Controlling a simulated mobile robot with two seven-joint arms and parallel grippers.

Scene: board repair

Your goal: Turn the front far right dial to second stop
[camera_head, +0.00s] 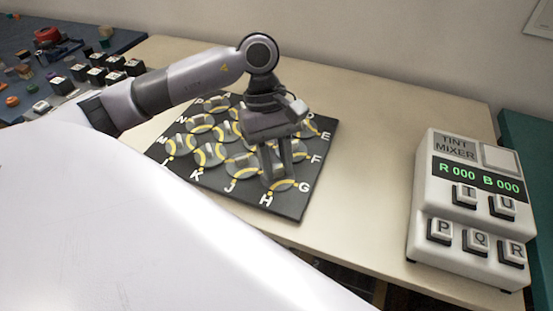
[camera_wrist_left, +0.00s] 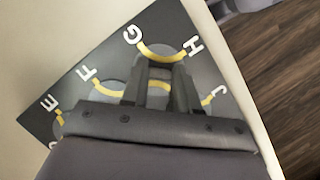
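The black dial board (camera_head: 292,205) lies on the table and carries several round grey dials with yellow arcs and white letters. The front far right dial (camera_head: 283,185) lies between the letters G and H at the board's near right corner. It also shows in the left wrist view (camera_wrist_left: 161,51), with its yellow arc running from G to H. My left gripper (camera_head: 278,178) points down with its fingertips at this dial. Its two fingers (camera_wrist_left: 161,68) stand apart, with a gap visible between them. The fingers hide part of the dial, including where its pointer stands. My right gripper is not in view.
A white tint mixer (camera_head: 423,190) with lettered keys, reading R 000 and B 000, stands at the right. Dark blocks with light tops and small coloured parts lie at the far left. The table (camera_head: 355,130) between board and mixer is clear.

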